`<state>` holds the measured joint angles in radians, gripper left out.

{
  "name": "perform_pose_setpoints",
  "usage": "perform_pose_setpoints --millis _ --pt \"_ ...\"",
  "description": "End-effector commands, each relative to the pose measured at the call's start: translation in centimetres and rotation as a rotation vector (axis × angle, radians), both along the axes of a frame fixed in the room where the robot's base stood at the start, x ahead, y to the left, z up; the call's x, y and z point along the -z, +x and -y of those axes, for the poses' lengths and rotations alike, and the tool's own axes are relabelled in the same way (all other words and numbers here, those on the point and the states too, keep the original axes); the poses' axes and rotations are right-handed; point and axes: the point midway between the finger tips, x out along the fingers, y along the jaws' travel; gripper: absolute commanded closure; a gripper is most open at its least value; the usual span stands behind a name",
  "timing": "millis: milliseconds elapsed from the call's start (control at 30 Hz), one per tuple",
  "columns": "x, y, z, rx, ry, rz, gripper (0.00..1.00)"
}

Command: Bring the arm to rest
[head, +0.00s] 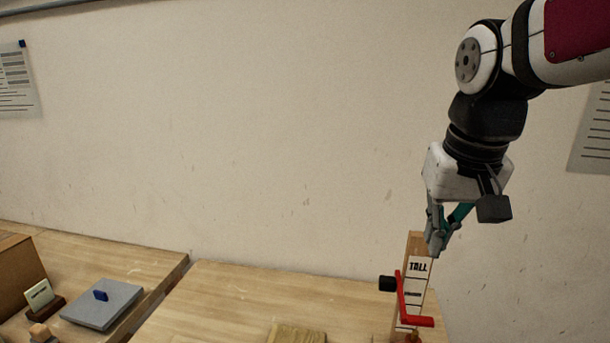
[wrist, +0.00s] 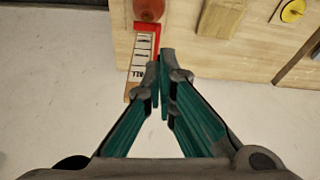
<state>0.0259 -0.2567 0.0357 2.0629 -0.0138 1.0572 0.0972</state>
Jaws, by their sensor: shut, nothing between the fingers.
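My gripper (head: 437,243) hangs from my arm at the right of the head view, fingers pointing down. Its fingers are shut with nothing between them. It is near the top of an upright wooden post (head: 418,247) marked "TALL"; I cannot tell whether they touch. In the wrist view my gripper (wrist: 160,60) points toward the table edge, just beside the marked post (wrist: 136,75).
A red bracket (head: 411,305) with a black knob (head: 387,283) is on the post. A wooden block (head: 297,333) lies on the table (head: 240,290). A grey plate (head: 102,304) with a blue piece (head: 100,295) and a small card stand (head: 40,296) are at left. Open air fills the middle.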

Motion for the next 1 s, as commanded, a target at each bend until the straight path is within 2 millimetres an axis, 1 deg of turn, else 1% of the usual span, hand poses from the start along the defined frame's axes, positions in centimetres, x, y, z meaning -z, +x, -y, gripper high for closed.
perform_pose_setpoints --millis 33,167,300,400,500,600,700,1000 --pt "0.0 -1.5 0.0 -0.008 -0.002 0.023 1.00" --pt "0.5 -4.8 0.0 -0.028 -0.006 0.075 1.00" --pt "1.6 -8.1 0.1 -0.048 -0.009 0.131 1.00" --pt "2.5 -10.0 0.1 -0.062 -0.010 0.165 1.00" --pt "3.3 -11.3 0.1 -0.071 -0.012 0.189 1.00" --pt "3.8 -12.1 0.1 -0.077 -0.012 0.206 1.00" --pt "4.1 -12.5 0.1 -0.081 -0.013 0.213 1.00" --pt "4.1 -12.5 0.1 -0.082 -0.013 0.213 1.00"
